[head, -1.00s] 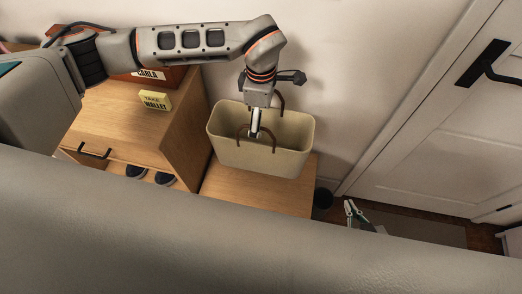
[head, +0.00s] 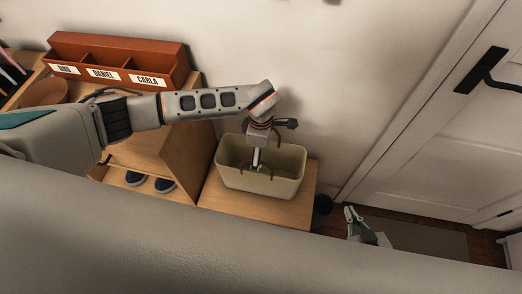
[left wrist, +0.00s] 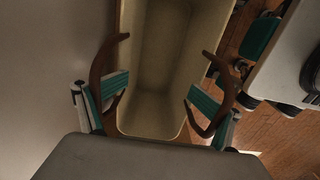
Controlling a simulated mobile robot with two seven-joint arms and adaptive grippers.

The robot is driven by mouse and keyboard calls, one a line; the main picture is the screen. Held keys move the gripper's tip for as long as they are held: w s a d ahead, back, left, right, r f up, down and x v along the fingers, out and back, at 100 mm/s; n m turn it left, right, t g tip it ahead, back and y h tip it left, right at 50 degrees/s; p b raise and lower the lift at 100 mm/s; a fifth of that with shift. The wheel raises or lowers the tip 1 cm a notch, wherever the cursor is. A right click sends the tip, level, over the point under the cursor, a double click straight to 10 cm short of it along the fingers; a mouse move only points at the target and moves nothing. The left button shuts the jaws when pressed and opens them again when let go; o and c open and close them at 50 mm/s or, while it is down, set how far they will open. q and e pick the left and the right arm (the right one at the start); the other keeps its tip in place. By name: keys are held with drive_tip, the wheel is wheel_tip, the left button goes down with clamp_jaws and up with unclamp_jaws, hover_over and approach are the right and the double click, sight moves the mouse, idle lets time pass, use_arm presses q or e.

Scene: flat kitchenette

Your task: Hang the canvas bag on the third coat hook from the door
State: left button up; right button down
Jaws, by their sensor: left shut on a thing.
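The canvas bag (head: 285,184) is beige, open-topped and upright, with brown handles. It is over the low wooden bench (head: 222,201); I cannot tell if it touches. My left gripper (head: 256,164) reaches down into its mouth from above and is shut on the bag at the handles. In the left wrist view the bag (left wrist: 157,70) opens between the two fingers, with a brown handle at each finger. My right gripper (head: 352,214) is low, right of the bench, open and empty. No coat hook shows clearly; small dark shapes (head: 323,1) are cut off at the top edge.
A wooden cabinet (head: 187,150) stands left of the bench, with a red-brown name tray (head: 117,62) on top and dark shoes (head: 135,178) below. The white door (head: 440,150) with a black handle (head: 482,70) is at right. The wall above the bag is bare.

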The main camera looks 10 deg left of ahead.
use_arm(q)
drive_tip(key=shift+f, duration=0.15)
drive_tip(key=o, duration=1.9)
wheel_tip(320, 180, up, 8)
drive_tip(key=shift+f, duration=0.1)
